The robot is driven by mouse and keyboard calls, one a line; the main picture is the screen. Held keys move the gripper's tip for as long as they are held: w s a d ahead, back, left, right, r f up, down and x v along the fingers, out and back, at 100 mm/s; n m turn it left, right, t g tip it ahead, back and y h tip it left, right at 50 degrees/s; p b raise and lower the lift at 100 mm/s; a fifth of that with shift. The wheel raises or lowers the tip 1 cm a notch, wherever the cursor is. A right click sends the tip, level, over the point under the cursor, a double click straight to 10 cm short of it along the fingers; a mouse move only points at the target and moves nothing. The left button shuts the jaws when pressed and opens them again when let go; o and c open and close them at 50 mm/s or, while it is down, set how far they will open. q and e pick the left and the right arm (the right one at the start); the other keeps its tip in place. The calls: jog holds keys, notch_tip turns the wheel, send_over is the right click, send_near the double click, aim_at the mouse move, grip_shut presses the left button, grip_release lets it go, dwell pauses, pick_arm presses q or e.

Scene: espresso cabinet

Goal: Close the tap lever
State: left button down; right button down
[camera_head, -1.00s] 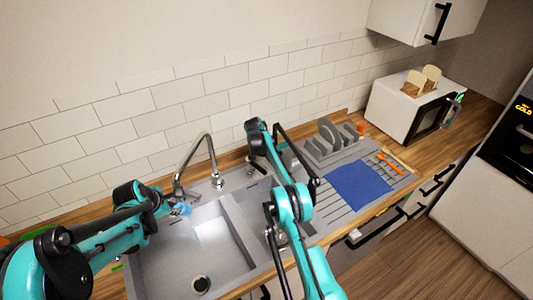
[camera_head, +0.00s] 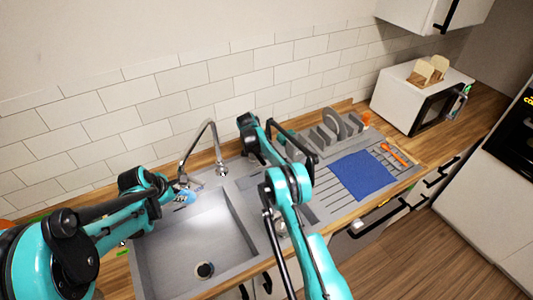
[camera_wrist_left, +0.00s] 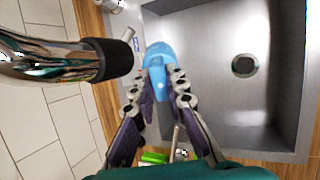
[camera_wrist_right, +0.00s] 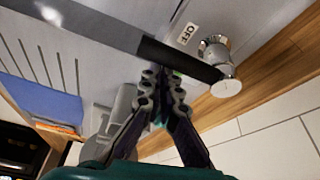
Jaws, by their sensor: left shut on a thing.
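The chrome faucet (camera_head: 209,134) stands behind the sink (camera_head: 240,238); its spout (camera_wrist_left: 65,60) shows in the left wrist view. A black bar (camera_wrist_right: 178,58), which looks like the tap lever, runs beside a chrome fitting (camera_wrist_right: 215,50) with an "OFF" label (camera_wrist_right: 187,33). My right gripper (camera_wrist_right: 164,80) has its fingers together just beside this bar; I cannot tell whether they touch it. In the head view my arm hides that gripper and the lever. My left gripper (camera_wrist_left: 166,85) is shut on a light-blue item (camera_wrist_left: 158,62), held over the sink's left side, near the spout.
A blue mat (camera_head: 362,175) lies on the drainboard to the right, with a grey dish rack (camera_head: 328,135) behind it. An orange utensil (camera_head: 395,154) lies beside the mat. A white toaster or oven unit (camera_head: 397,95) stands farther right. The tiled wall closes off the back.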

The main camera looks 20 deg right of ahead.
notch_tip(320, 180, up, 10)
jog(key=shift+d, duration=0.25)
dwell(0.6)
pick_arm(q)
jog(key=shift+s, duration=0.1)
pick_arm(e)
jog(key=shift+r, duration=0.1)
pick_arm(q)
jog(key=s+a, duration=0.4)
jog(key=s, duration=0.2)
jog(key=shift+s+a+b, duration=0.15)
jog(key=shift+s+b, duration=0.15)
pick_arm(e)
jog(key=shift+f, duration=0.3)
dwell(1.1)
